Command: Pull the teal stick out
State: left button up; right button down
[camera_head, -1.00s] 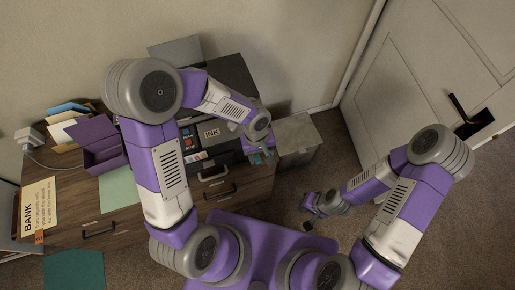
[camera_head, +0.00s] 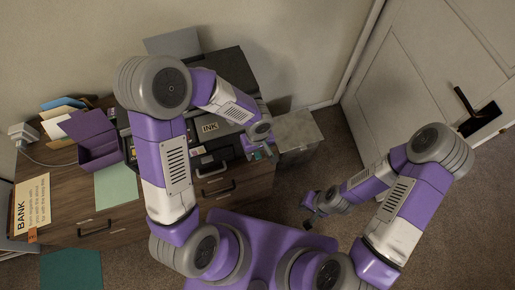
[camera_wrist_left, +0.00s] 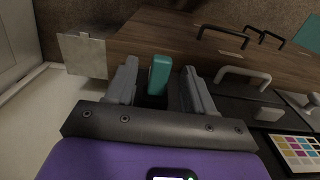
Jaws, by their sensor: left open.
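The teal stick (camera_wrist_left: 160,72) shows in the left wrist view as a short teal block between my left gripper's two fingers, with a gap visible on each side. My left gripper (camera_wrist_left: 158,88) is open around it. In the head view my left gripper (camera_head: 259,149) is at the right end of the desk, beside the dark printer (camera_head: 234,68), and a small bit of teal shows by its fingers. Where the stick's far end sits is hidden. My right gripper (camera_head: 311,211) hangs over the floor, away from the desk; its finger gap is too small to judge.
A grey box (camera_head: 297,130) stands just right of the desk end. Drawer handles (camera_head: 219,190) stick out from the desk front, and a light handle (camera_wrist_left: 243,73) is close beside my left fingers. A purple box (camera_head: 93,140) and papers are on the left. Floor is free in front.

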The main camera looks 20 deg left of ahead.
pick_arm(q)
jog(key=shift+c, duration=0.3)
grip_shut()
jog(key=shift+s+d+b, duration=0.55)
jog(key=shift+s+b, duration=0.25)
jog(key=shift+s, duration=0.05)
jog(key=shift+s+d+b, duration=0.6)
jog(key=shift+s+b, duration=0.05)
jog(key=shift+s, duration=0.2)
jog(key=shift+s+d+b, duration=0.55)
jog(key=shift+s+b, duration=0.05)
jog(key=shift+s, duration=0.25)
jog(key=shift+r, duration=0.2)
jog(key=shift+r+p, duration=1.3)
jog(key=shift+r, duration=0.55)
